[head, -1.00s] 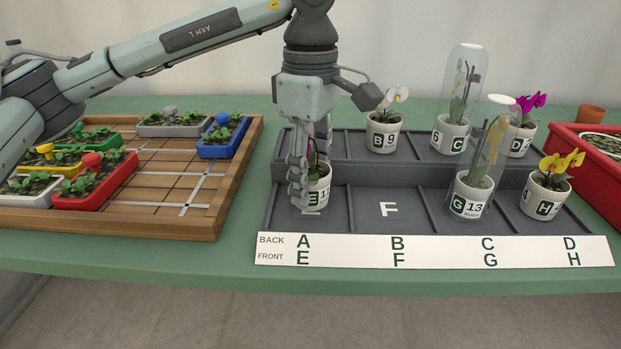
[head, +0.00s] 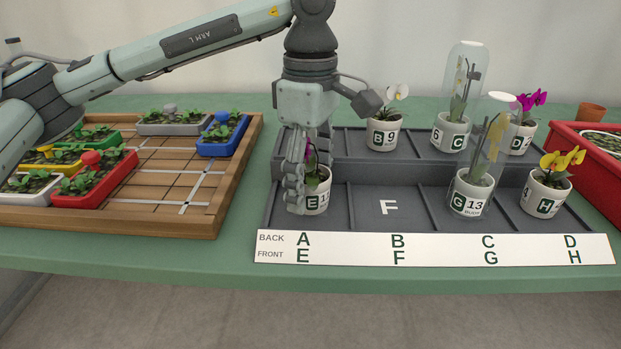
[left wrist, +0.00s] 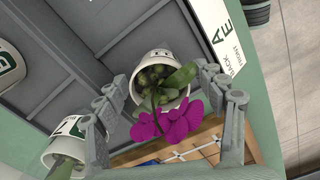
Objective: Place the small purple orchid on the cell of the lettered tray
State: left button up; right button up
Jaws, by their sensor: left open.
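The small purple orchid stands in a white pot (head: 318,197) marked E, upright on the front left cell of the grey lettered tray (head: 352,222). Its purple bloom is mostly hidden behind my fingers in the head view. In the left wrist view its purple flowers (left wrist: 173,122) and the pot's rim show clearly. My left gripper (head: 303,190) is open, pointing down, with a finger on either side of the pot (left wrist: 158,60). It also shows in the left wrist view (left wrist: 160,85), with small gaps beside the pot. My right gripper is not in view.
A white orchid (head: 384,133), a yellow orchid (head: 545,197) and clear-covered plants (head: 472,195) stand in other cells. A wooden board (head: 160,215) with coloured planters lies left, a red tray (head: 590,175) right. Another pot (left wrist: 62,150) sits close behind my fingers.

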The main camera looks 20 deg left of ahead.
aim_at(310, 162)
pick_arm(q)
jog(key=shift+r, duration=0.2)
notch_tip(310, 162, up, 11)
jog(key=shift+f+p, duration=0.15)
jog(key=shift+p, duration=0.25)
jog(key=shift+r, duration=0.6)
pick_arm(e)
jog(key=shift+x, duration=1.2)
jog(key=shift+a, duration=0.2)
